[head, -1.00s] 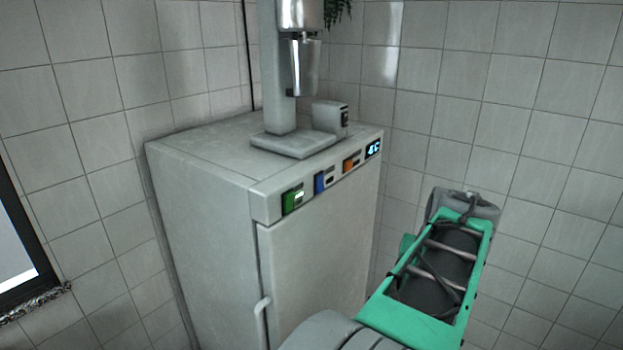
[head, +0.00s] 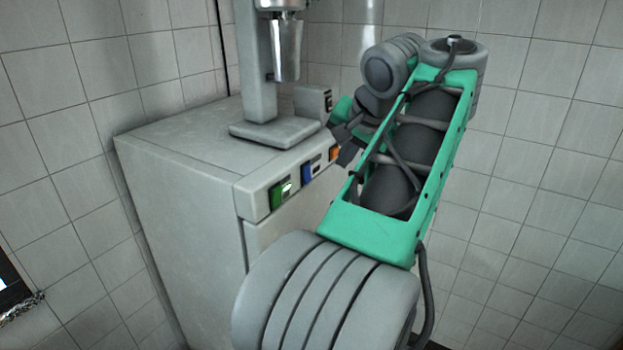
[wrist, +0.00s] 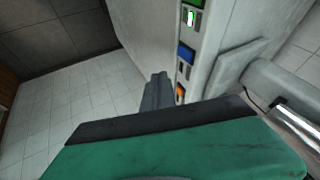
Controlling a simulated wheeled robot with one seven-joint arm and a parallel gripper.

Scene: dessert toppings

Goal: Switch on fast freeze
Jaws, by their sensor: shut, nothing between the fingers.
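The grey cabinet (head: 185,185) has a control strip along its upper front edge. On the strip sit a green panel (head: 281,193), a blue panel (head: 307,172) and an orange panel (head: 334,153). The switch beside green glows; the one beside blue looks unlit. In the wrist view I see the green panel (wrist: 194,3), blue panel (wrist: 186,53) and orange panel (wrist: 180,93). My gripper (wrist: 157,82) is shut and empty, with its tips pointing along the strip just left of the blue and orange panels. I cannot tell whether it touches. My arm hides the display in the head view.
A mixer (head: 262,70) with a metal cup (head: 287,50) stands on the cabinet top, close to my wrist. Tiled walls (head: 540,180) stand behind and to the right. The floor (wrist: 65,115) left of the gripper in the wrist view looks clear.

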